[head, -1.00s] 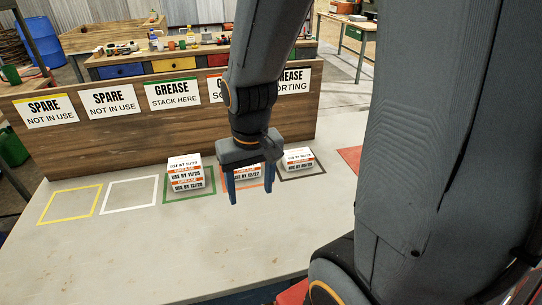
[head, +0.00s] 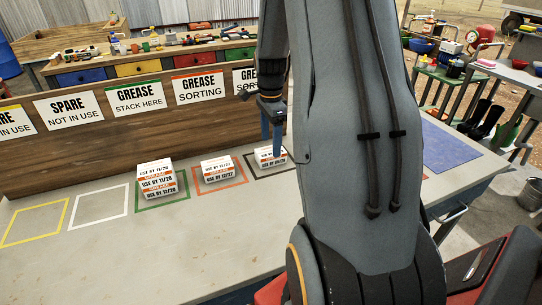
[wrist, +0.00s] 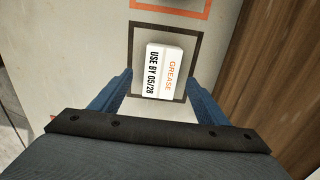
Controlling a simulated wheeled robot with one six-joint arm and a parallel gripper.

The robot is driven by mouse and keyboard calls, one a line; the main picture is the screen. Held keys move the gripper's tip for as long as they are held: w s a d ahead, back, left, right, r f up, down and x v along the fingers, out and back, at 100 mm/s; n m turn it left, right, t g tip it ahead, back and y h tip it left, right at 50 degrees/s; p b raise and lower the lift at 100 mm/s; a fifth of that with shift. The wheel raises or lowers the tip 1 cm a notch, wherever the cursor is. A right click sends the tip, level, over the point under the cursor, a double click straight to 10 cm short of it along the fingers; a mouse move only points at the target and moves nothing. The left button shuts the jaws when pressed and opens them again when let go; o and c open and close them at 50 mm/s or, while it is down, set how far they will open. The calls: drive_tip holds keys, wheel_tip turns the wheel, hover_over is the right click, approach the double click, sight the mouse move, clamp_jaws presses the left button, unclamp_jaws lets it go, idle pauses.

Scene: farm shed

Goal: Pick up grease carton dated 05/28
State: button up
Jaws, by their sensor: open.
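The white and orange grease carton reading "USE BY 05/28" (wrist: 157,70) lies in a black-outlined square in the wrist view. In the head view this carton (head: 265,155) is on the bench, partly hidden by my arm. My gripper (head: 271,128) is open and empty above it. In the wrist view the two blue fingers point down on either side of the carton, and I see no contact. The height left between fingertips and carton is hard to judge.
Grease cartons with 11/28 and 12/28 labels (head: 156,178) are stacked in the green square. Cartons with a 12/27 label (head: 217,170) sit in the orange square beside the black one. A wooden sign board (head: 95,138) stands behind. Yellow (head: 38,223) and white squares are empty.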

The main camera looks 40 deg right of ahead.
sight(269, 151)
drive_tip(key=shift+w+a+f+p, duration=0.1)
drive_tip(key=shift+f+p, duration=0.4)
drive_tip(key=shift+f, duration=0.85)
drive_tip(key=shift+w+a+f+p, duration=0.1)
drive_tip(key=shift+f+p, duration=0.4)
drive_tip(key=shift+f, duration=0.85)
drive_tip(key=c, duration=1.2)
drive_tip(key=shift+r, duration=0.1)
